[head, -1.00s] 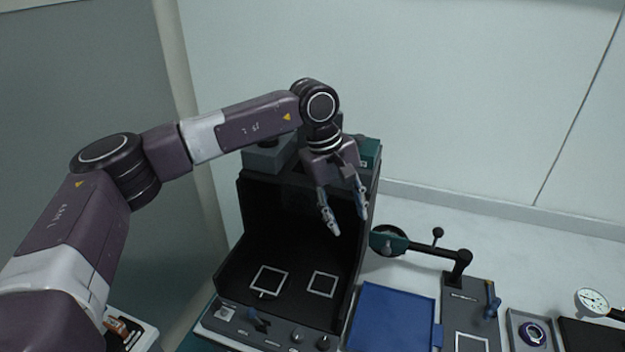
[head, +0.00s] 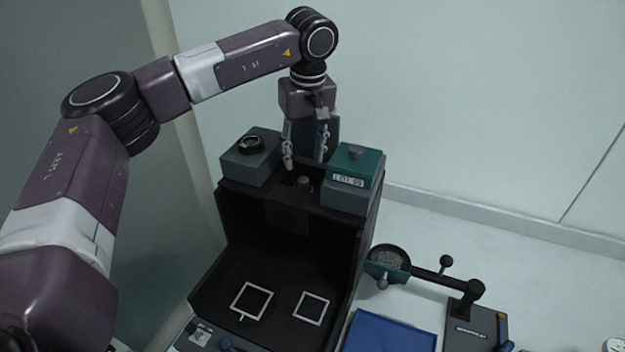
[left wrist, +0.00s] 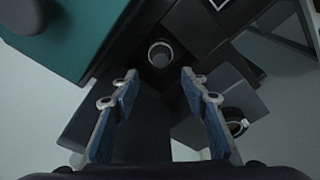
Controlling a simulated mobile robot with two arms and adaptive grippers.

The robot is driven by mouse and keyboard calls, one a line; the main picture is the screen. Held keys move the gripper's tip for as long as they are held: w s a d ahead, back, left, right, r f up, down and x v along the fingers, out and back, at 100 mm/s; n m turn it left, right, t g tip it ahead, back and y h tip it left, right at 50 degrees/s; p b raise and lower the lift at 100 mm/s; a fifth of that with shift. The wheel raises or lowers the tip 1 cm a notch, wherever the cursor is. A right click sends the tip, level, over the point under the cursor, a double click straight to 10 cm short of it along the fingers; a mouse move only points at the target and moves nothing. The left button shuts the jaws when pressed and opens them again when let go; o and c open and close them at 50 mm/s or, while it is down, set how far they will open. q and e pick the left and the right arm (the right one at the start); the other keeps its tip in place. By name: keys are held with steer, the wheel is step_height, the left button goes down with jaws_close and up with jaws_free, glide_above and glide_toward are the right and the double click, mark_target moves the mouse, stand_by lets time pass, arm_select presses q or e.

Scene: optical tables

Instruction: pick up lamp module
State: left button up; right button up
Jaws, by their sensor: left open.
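No part is clearly marked as the lamp module. A dark upright block (head: 328,127) stands at the back of the black booth's top, partly hidden by my left gripper; it also shows between the fingers in the left wrist view (left wrist: 147,125). A short round post (head: 304,184) stands in front of it, and in the left wrist view the post (left wrist: 160,54) lies just beyond the fingertips. My left gripper (head: 304,163) points down above the booth top, open and empty, fingers apart (left wrist: 160,75). Contact with the block cannot be told. My right gripper is not in view.
A grey box with a black ring (head: 251,143) stands left of the fingers, and a teal-topped box (head: 357,162) right. The booth (head: 295,232) is open below, with two white square outlines. A pan on an arm (head: 388,259) and a blue panel (head: 390,332) lie right.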

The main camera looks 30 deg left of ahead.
mark_target(303, 179)
arm_select(q)
steer(key=shift+w+f, duration=0.15)
steer(key=shift+f, duration=0.15)
steer(key=shift+a+f+p, duration=0.1)
steer(key=shift+f+p, duration=0.2)
steer(key=shift+s+f+p, duration=0.25)
steer(key=shift+f+p, duration=0.2)
steer(key=shift+f, duration=0.15)
steer(key=shift+s+f+p, duration=0.25)
steer(key=shift+f+p, duration=0.2)
steer(key=shift+f, duration=0.1)
steer(key=f, duration=0.2)
steer(key=w+f+p, duration=0.1)
steer(key=f, duration=0.1)
steer(key=shift+s, duration=0.1)
steer(key=c, duration=0.9)
steer(key=shift+c, duration=0.4)
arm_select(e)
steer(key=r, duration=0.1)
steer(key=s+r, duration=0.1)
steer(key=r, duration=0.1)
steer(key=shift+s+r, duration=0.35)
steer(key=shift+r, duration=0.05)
